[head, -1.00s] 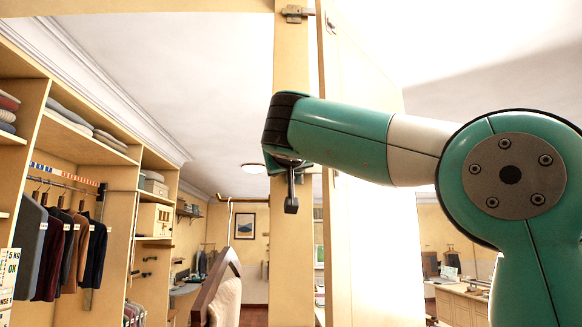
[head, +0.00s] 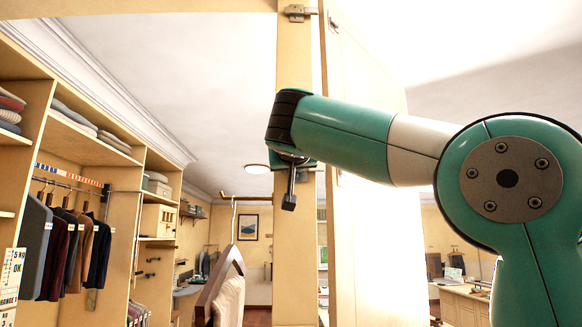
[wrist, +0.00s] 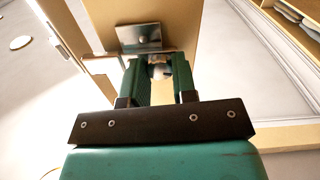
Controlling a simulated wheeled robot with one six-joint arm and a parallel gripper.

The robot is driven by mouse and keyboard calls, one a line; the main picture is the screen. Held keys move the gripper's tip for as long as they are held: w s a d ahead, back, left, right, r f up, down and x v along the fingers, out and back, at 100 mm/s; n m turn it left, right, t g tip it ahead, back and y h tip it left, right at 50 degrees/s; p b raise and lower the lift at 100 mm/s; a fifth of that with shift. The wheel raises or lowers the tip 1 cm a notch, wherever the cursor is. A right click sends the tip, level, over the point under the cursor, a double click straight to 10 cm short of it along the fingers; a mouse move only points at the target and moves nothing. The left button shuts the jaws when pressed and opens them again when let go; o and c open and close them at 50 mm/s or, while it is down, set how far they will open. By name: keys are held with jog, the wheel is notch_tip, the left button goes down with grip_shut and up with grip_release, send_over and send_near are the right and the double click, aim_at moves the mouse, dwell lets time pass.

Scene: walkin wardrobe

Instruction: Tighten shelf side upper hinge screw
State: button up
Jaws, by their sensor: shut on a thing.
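A metal hinge (head: 297,12) sits high on the pale wooden post (head: 292,60), beside a tall door panel (head: 350,110). In the wrist view a metal hinge plate (wrist: 138,37) with a round screw head lies on a wooden panel just beyond my fingertips. My gripper (wrist: 158,72) has its two green fingers closed around a small metallic thing (wrist: 158,68), mostly hidden; I cannot tell what it is or whether it touches the plate. In the head view my gripper (head: 292,180) is in front of the post, well below the upper hinge in the picture.
Shelves with folded clothes (head: 85,125) and hanging jackets (head: 65,245) stand at left. A drawer cabinet (head: 462,303) is at lower right. Open room shows between shelves and post.

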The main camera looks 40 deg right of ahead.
jog(key=shift+m+b, duration=2.7)
jog(key=shift+m, duration=4.2)
jog(key=o, duration=0.9)
